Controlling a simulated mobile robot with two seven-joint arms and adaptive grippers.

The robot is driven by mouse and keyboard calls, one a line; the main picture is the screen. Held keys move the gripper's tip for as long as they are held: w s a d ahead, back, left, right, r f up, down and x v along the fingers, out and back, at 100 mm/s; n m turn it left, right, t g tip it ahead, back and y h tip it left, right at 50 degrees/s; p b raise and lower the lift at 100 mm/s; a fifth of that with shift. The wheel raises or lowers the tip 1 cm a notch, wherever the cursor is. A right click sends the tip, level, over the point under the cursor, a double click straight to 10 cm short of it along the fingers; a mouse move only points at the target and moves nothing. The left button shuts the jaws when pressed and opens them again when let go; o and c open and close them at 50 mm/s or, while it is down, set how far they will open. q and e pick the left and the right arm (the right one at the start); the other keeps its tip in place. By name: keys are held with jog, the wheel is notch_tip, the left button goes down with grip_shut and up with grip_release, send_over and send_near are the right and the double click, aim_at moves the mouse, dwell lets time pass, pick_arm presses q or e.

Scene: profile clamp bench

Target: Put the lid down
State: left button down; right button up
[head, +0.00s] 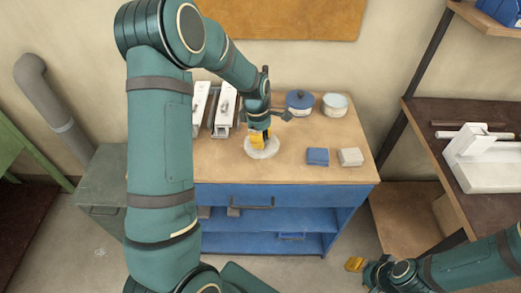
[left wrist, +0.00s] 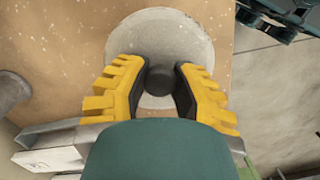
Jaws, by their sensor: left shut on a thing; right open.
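The lid (head: 262,150) is a pale round disc at the front middle of the bench top. In the left wrist view the lid (left wrist: 160,30) is speckled grey with a dark round knob (left wrist: 159,76). My left gripper (head: 260,137) points down over the lid and is shut on its knob. The yellow fingers (left wrist: 160,85) stand on both sides of the knob. The lid looks level and close to the bench top; whether it touches cannot be told. My right gripper (head: 358,266) is open, low at the right, away from the bench.
The wooden bench top (head: 220,170) also holds a blue lidded pot (head: 299,104), a pale round pot (head: 335,105), a blue block (head: 317,156), a pale block (head: 350,157) and white clamp-like devices (head: 224,105). Bare wood lies around the lid. A dark shelf (head: 440,115) stands at right.

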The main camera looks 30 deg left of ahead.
pick_arm(q)
jog(key=shift+f, duration=2.15)
jog(key=shift+s, duration=0.1)
jog(key=shift+b, duration=0.35)
jog(key=c, duration=0.8)
grip_release()
jog(key=shift+f, duration=0.1)
